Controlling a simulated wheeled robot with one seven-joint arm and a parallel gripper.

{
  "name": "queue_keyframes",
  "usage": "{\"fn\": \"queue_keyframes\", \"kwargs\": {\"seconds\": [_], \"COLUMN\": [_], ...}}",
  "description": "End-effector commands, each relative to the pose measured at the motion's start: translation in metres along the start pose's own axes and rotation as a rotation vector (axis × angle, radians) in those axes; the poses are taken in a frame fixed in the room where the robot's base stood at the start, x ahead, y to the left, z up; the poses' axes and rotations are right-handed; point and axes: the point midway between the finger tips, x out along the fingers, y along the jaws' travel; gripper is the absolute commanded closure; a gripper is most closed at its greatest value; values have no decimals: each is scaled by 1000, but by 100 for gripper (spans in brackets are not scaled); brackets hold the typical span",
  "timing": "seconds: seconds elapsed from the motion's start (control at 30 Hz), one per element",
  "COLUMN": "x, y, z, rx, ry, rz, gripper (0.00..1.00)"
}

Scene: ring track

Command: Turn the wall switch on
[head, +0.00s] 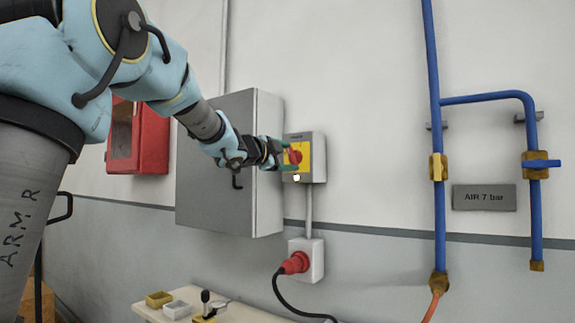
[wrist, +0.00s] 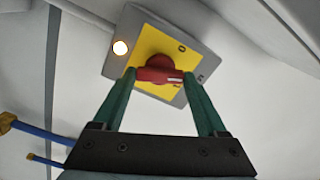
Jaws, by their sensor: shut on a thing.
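The wall switch (head: 318,157) is a grey box with a yellow plate and a red rotary knob. It also shows in the wrist view (wrist: 120,43). My gripper (wrist: 160,74) is shut on the red knob (wrist: 158,69), with one green finger at each end of it. The knob's bar lies across the wrist picture, and its white mark points right, toward a small label at the box edge. A round lamp (wrist: 121,47) on the box glows white. In the head view, my gripper (head: 287,157) partly covers the knob.
A grey cabinet (head: 215,165) stands close left of the switch, behind my arm. A red plug (head: 296,263) sits in a socket below. Blue pipes (head: 434,120) with valves run at right. A bench (head: 245,312) with small boxes is below. The wall between switch and pipes is clear.

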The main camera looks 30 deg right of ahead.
Motion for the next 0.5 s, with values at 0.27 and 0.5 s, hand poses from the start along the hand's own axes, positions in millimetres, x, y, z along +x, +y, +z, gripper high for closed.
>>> {"fn": "queue_keyframes", "kwargs": {"seconds": [0.27,0.5], "x": [0,0], "y": [3,2], "z": [1,1], "rx": [223,350], "ry": [0,0], "rz": [1,1], "gripper": [81,81]}}
